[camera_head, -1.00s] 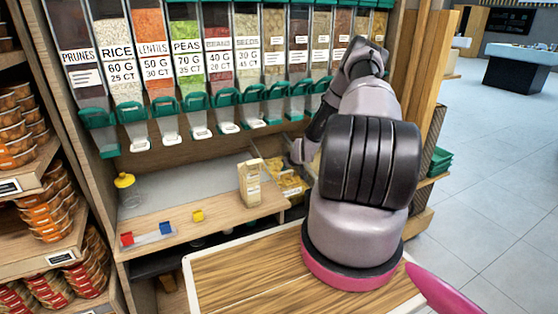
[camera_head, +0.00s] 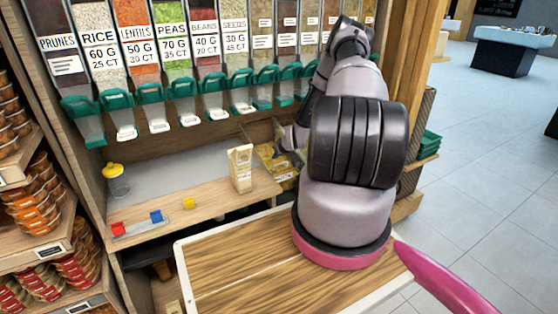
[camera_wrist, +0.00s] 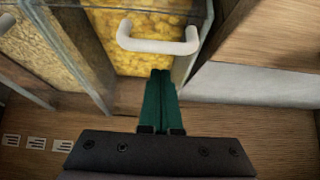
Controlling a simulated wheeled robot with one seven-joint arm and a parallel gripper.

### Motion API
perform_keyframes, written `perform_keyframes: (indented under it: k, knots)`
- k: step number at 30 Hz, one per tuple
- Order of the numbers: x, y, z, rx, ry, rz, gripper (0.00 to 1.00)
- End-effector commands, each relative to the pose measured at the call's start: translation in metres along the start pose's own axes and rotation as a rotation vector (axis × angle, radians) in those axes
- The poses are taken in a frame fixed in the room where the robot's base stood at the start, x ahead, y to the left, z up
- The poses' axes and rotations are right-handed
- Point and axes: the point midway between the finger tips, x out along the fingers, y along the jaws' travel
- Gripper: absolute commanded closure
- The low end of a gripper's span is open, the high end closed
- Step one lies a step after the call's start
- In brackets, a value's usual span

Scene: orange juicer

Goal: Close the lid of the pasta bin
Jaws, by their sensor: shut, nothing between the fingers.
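The pasta bin shows close in the wrist view, with yellow pasta behind a clear panel (camera_wrist: 150,18). A white U-shaped handle (camera_wrist: 158,45) is on this panel. My gripper (camera_wrist: 161,76) has its two green fingers together and empty. Its tips appear just below the handle in the picture, and I cannot tell whether they touch the bin. In the head view, yellow pasta (camera_head: 284,173) shows low behind the counter, partly hidden by my arm. My fingers cannot be made out there. The lid's angle is not clear.
A paper bag (camera_head: 240,168) stands on the wooden counter beside the bins. A yellow-topped jar (camera_head: 115,178) and small coloured blocks (camera_head: 155,217) are further left. Green-handled dispensers (camera_head: 180,88) hang above. Another pasta compartment (camera_wrist: 45,50) adjoins in the wrist view.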

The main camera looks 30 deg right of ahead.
Motion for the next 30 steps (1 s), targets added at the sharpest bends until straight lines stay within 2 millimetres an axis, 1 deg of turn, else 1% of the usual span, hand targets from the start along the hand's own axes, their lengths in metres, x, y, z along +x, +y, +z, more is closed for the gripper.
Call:
perform_keyframes:
  k: [1, 3, 12, 15, 18, 24, 27, 29, 30]
  knots:
    - [-0.002, 0.001, -0.005, -0.002, 0.002, 0.002, 1.0]
    - [-0.019, 0.002, -0.004, -0.001, 0.001, 0.002, 1.0]
    - [-0.076, 0.0, -0.005, -0.001, 0.004, 0.001, 1.0]
    - [-0.089, 0.0, -0.005, -0.001, 0.004, 0.001, 1.0]
    - [-0.096, 0.0, -0.005, -0.001, 0.004, 0.001, 1.0]
    - [-0.1, 0.0, -0.006, -0.002, 0.004, 0.001, 1.0]
    - [-0.107, -0.001, -0.016, -0.009, -0.003, 0.003, 1.0]
    - [-0.117, -0.002, -0.028, -0.016, -0.014, 0.007, 1.0]
    - [-0.126, -0.003, -0.038, -0.021, -0.024, 0.01, 1.0]
